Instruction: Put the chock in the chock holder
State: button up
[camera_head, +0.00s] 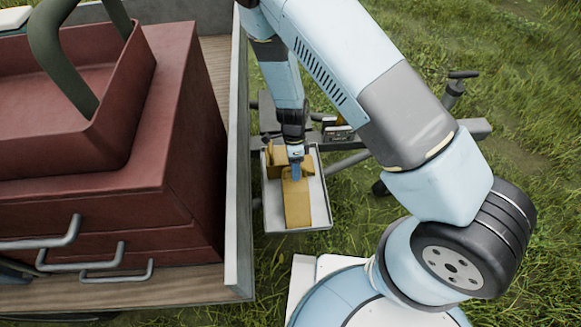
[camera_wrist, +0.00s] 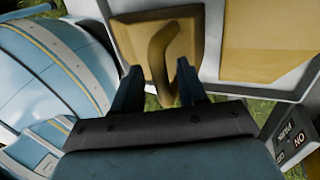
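A yellow chock (camera_head: 275,157) with a curved handle is at the back left of a light grey, shallow tray-like holder (camera_head: 322,185). A second yellow chock-like block (camera_head: 298,208) lies in the holder in front of it. In the wrist view the handled chock (camera_wrist: 127,35) is at the top middle, and the other yellow block (camera_wrist: 270,40) is at the upper right. My gripper (camera_head: 296,172) points down over the holder. Its fingers (camera_wrist: 157,80) are apart, with the chock's handle between them and a gap on the left side. Whether the right finger touches the handle I cannot tell.
A cart bed with a grey side wall (camera_head: 239,170) stands left of the holder, carrying a red toolbox (camera_head: 180,120). A grey metal frame (camera_head: 350,160) with a knob runs behind and right. Grass lies around. A dark labelled box (camera_wrist: 290,138) is at the wrist view's right.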

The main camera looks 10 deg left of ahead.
jog(key=shift+o, duration=0.3)
jog(key=shift+w+a+r, duration=0.1)
jog(key=shift+w+r, duration=0.15)
jog(key=shift+r, duration=0.2)
jog(key=d+v, duration=0.1)
jog(key=v, duration=1)
jog(key=shift+a, duration=0.5)
jog(key=shift+w+r, duration=0.1)
jog(key=shift+w, duration=0.05)
